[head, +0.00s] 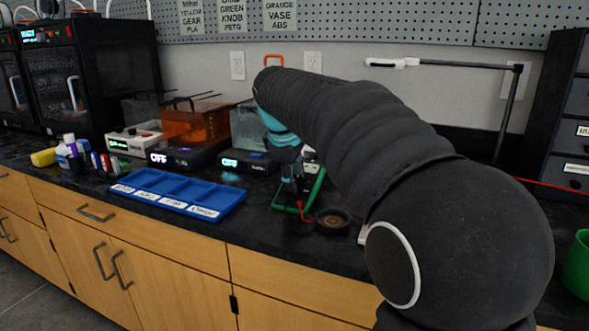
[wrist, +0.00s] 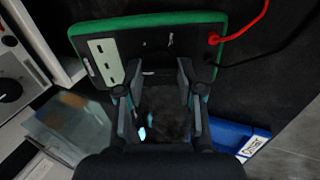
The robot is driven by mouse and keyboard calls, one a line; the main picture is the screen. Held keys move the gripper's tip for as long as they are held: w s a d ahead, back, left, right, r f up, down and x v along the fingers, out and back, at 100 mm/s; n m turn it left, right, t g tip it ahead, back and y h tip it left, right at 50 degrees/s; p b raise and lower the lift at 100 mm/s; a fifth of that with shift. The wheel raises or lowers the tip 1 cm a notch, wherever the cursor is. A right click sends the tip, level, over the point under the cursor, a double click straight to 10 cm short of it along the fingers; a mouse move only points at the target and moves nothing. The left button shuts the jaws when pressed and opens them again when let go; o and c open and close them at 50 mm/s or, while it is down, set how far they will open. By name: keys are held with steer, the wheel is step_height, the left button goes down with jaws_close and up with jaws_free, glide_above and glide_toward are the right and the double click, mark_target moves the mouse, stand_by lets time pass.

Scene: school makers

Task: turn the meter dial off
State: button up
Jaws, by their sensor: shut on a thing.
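The meter stands on the black counter with its green edge (head: 315,188) showing beside my gripper (head: 293,178) in the head view. In the wrist view the meter (wrist: 107,62) fills the upper middle, with a black face, a green rim and a pale panel at left. My gripper (wrist: 158,75) reaches onto this face, its two fingers close in on its dark middle. The dial is hidden or too dark to make out between the fingertips, so its setting cannot be read. A red lead (wrist: 240,25) and a black lead run from the meter's right side.
A blue divided tray (head: 180,192) lies left of the meter, and a small round dark dish (head: 332,221) lies just right of it. Powered boxes with lit displays (head: 245,162) stand behind the tray. A green container (head: 577,265) is at the far right.

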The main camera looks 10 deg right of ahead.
steer(key=shift+n, duration=0.3)
stand_by(0.4)
steer(key=o, duration=1.1)
steer(key=shift+o, duration=0.2)
steer(key=v, duration=1.2)
